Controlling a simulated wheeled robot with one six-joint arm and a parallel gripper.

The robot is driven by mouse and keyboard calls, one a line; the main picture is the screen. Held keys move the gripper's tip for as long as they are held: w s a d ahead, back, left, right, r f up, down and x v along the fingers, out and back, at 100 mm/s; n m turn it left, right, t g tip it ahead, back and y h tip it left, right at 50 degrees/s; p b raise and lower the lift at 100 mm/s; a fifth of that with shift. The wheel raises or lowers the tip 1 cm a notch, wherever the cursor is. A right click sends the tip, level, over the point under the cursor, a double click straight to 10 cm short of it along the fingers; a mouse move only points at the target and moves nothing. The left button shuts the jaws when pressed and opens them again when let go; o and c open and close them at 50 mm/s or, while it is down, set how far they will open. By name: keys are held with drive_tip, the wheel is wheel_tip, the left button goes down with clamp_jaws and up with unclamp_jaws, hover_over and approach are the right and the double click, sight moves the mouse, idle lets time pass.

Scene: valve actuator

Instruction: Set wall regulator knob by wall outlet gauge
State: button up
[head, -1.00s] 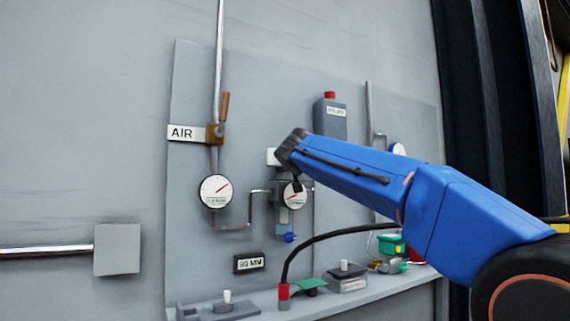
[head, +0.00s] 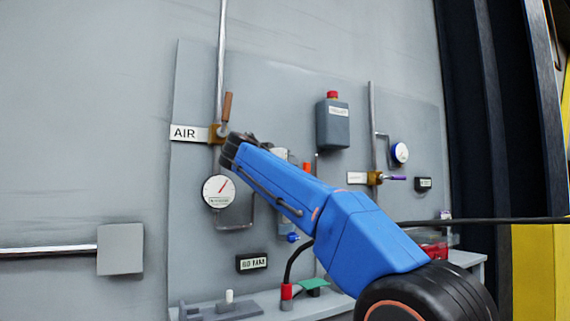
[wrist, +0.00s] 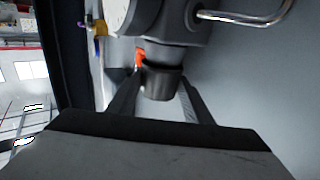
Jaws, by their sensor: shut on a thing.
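In the wrist view, my gripper (wrist: 157,98) has a finger on each side of a dark round knob (wrist: 160,84) and is shut on it. The knob sits on the end of the grey regulator body (wrist: 180,25). A white gauge (wrist: 117,14) beside the regulator shows only in part, and its reading cannot be seen. In the head view, my blue arm covers the knob, my fingertips and the gauge beside the regulator. A pale part of the regulator (head: 281,154) shows just above the arm. The other white gauge (head: 218,191) has a red needle pointing up and right.
An AIR label (head: 185,133) and brown-handled valve (head: 217,133) are left of my wrist. A bent pipe (wrist: 255,16) runs close to the regulator. A ledge (head: 330,303) holds small parts below.

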drive_tip(key=shift+w+a+m+g+h, duration=0.15)
drive_tip(key=shift+m+g+h, duration=0.5)
drive_tip(key=shift+h, duration=0.4)
drive_tip(key=shift+a+m+g+h, duration=0.1)
drive_tip(key=shift+m+g+h, duration=0.35)
drive_tip(key=shift+m+h, duration=0.5)
drive_tip(key=o, duration=1.1)
drive_tip(key=shift+c, duration=0.2)
drive_tip(key=shift+d+r+n+y, duration=0.1)
drive_tip(key=shift+d+n+y, duration=0.05)
drive_tip(key=shift+n+y, duration=0.2)
drive_tip(key=shift+d+n+t+y, duration=0.1)
drive_tip(key=shift+n+t+y, duration=0.85)
drive_tip(key=shift+y, duration=0.3)
drive_tip(key=shift+s+d+n+t+y, duration=0.1)
drive_tip(key=shift+n+t+y, duration=0.2)
drive_tip(key=shift+n+y, duration=0.6)
drive_tip(key=shift+s+d+n+t+y, duration=0.1)
drive_tip(key=shift+n+t+y, duration=0.3)
drive_tip(key=shift+y, duration=0.8)
drive_tip(key=shift+d+n+g+y, duration=0.2)
drive_tip(key=shift+n+y, duration=0.85)
drive_tip(key=shift+y, duration=0.5)
drive_tip(key=shift+d+n+g+y, duration=0.1)
drive_tip(key=shift+d+n+y, duration=0.1)
drive_tip(key=shift+n+y, duration=1.1)
drive_tip(key=shift+y, duration=0.45)
